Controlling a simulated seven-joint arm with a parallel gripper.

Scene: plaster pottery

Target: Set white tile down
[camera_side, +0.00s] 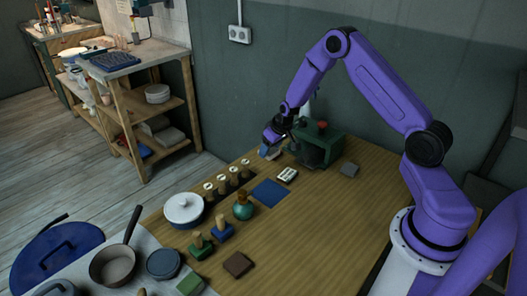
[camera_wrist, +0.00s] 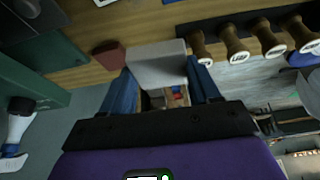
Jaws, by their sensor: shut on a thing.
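My gripper (camera_side: 270,140) hangs over the far left edge of the wooden table, left of the green machine. In the wrist view its two blue fingers (camera_wrist: 160,78) are closed on a pale grey-white tile (camera_wrist: 158,60), gripped at its sides. In the side view the tile (camera_side: 268,153) is small and partly hidden by the fingers. Whether it touches the table is hard to tell. A flat blue square (camera_side: 271,192) lies bare on the table, nearer the camera than the gripper.
The green machine (camera_side: 318,149) stands close right of my gripper. Several wooden-handled stamps (camera_side: 221,185) stand in a row to the left. A small white marked object (camera_side: 287,174) lies beyond the blue square. A grey block (camera_side: 349,170) lies farther right. The table's right front is clear.

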